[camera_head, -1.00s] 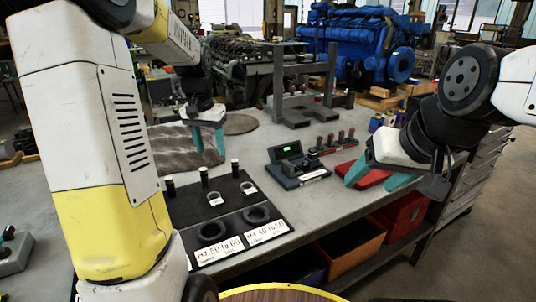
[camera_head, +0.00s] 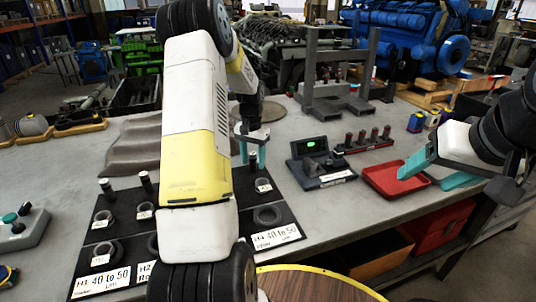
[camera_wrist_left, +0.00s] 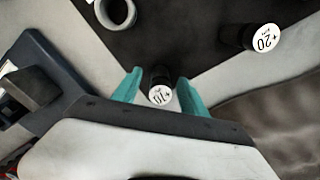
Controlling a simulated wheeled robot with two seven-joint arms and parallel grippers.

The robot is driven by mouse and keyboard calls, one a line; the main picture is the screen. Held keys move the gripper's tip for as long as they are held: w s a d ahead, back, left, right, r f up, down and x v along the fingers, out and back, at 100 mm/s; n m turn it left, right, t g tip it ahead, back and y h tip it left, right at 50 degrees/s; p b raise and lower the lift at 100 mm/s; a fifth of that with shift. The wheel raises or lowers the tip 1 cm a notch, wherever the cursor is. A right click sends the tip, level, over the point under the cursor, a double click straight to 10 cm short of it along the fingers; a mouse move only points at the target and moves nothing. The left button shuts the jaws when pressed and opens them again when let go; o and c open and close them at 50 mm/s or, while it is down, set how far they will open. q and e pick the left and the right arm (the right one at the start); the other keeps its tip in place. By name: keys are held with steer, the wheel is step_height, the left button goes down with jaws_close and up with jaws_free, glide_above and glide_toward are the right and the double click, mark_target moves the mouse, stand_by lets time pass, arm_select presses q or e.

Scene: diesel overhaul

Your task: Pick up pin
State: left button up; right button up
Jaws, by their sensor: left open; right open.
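My left gripper (camera_head: 252,152) is open and points down over the far right corner of the black mat (camera_head: 278,194). In the left wrist view a black pin with a white top marked 10 (camera_wrist_left: 160,92) stands between its teal fingers (camera_wrist_left: 160,90), with a gap at each side. In the head view that pin (camera_head: 252,158) shows only partly between the fingers. Another pin, marked 20 (camera_wrist_left: 264,39), stands to the upper right in the wrist view. Two more black pins (camera_head: 106,188) (camera_head: 146,181) stand at the mat's left. My right gripper (camera_head: 430,172) is open and empty near the red tray.
Dark rings (camera_head: 267,215) and printed labels (camera_head: 276,236) lie on the mat. A gauge with a green display (camera_head: 316,160) and a rack of several dark pieces (camera_head: 368,139) stand to the right. The red tray (camera_head: 384,184) looks empty. A grey stand (camera_head: 340,80) is behind.

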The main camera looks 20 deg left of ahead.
arm_select(q)
steer(key=shift+f, duration=0.55)
jaws_close()
steer(key=shift+r, duration=0.1)
